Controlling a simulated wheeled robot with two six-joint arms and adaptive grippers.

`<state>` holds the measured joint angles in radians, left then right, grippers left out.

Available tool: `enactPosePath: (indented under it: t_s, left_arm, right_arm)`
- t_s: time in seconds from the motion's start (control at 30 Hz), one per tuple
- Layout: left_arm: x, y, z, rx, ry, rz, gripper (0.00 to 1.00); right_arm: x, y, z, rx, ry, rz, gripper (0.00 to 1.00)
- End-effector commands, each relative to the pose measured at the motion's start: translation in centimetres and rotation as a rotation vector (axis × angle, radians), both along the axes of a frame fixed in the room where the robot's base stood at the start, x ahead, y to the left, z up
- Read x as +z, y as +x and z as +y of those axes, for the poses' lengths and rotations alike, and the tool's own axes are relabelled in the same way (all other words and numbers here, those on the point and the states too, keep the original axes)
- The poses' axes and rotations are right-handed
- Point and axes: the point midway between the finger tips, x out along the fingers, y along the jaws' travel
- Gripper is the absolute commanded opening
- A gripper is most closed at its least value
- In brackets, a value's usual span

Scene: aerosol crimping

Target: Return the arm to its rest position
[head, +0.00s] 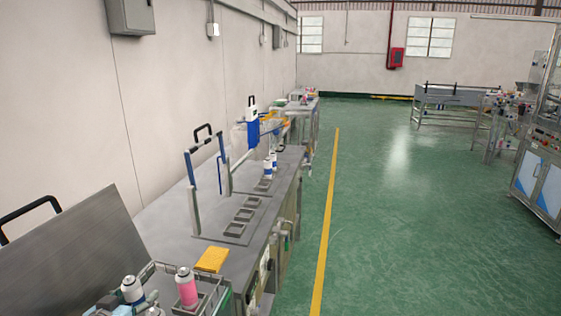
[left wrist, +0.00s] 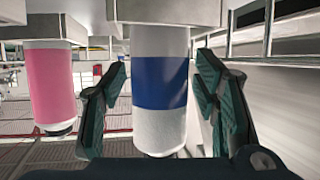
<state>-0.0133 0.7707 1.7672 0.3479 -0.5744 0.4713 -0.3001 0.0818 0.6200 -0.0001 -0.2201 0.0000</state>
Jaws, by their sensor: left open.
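My left gripper (left wrist: 162,80) is open, with one finger on each side of a white can with a blue band (left wrist: 160,82). Narrow gaps show between the fingers and the can in the left wrist view, which looks upside down. A pink can (left wrist: 52,85) stands beside it, outside the fingers. In the head view the blue-banded can (head: 132,289) and the pink can (head: 187,287) are at the bottom left. The left gripper (head: 128,304) shows only in small part there, low by the blue-banded can. My right gripper is in neither view.
A wire-sided rack (head: 212,284) surrounds the cans. A sloped grey panel (head: 75,255) stands behind them. A yellow block (head: 211,260) lies on the bench (head: 165,215). Farther along are a press frame (head: 193,190) and more cans (head: 267,167).

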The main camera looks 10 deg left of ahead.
Motion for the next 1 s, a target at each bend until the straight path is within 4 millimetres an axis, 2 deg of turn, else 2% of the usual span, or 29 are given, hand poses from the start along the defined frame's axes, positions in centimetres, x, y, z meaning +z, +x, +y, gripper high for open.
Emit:
enactPosePath:
  t_s: [0.03, 0.2, 0.3, 0.4, 0.53, 0.8, 0.93, 1.0]
  left_arm:
    - [2.3, -0.1, 0.1, -0.005, 0.011, -0.004, 0.55]
    - [7.6, -0.2, 0.1, -0.005, 0.012, -0.003, 0.55]
    - [10.1, -0.2, 0.1, -0.005, 0.012, -0.003, 0.55]
    - [11.6, -0.2, 0.1, -0.004, 0.010, -0.002, 0.55]
    - [12.6, -0.2, 0.1, -0.003, 0.008, -0.001, 0.55]
    - [12.7, -0.2, 0.1, -0.003, 0.007, 0.000, 0.55]
    - [12.2, -0.2, 0.0, -0.003, 0.007, 0.000, 0.55]
    - [11.3, -0.2, 0.0, -0.004, 0.006, 0.001, 0.55]
  right_arm:
    - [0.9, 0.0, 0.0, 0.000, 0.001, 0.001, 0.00]
    - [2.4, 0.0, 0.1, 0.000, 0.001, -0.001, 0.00]
    - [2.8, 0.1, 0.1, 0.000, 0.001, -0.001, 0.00]
    - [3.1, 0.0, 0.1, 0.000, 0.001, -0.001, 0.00]
    - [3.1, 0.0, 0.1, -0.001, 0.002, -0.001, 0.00]
    - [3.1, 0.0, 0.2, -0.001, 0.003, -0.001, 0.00]
    - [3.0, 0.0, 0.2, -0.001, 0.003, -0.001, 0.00]
    - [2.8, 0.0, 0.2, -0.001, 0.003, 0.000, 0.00]
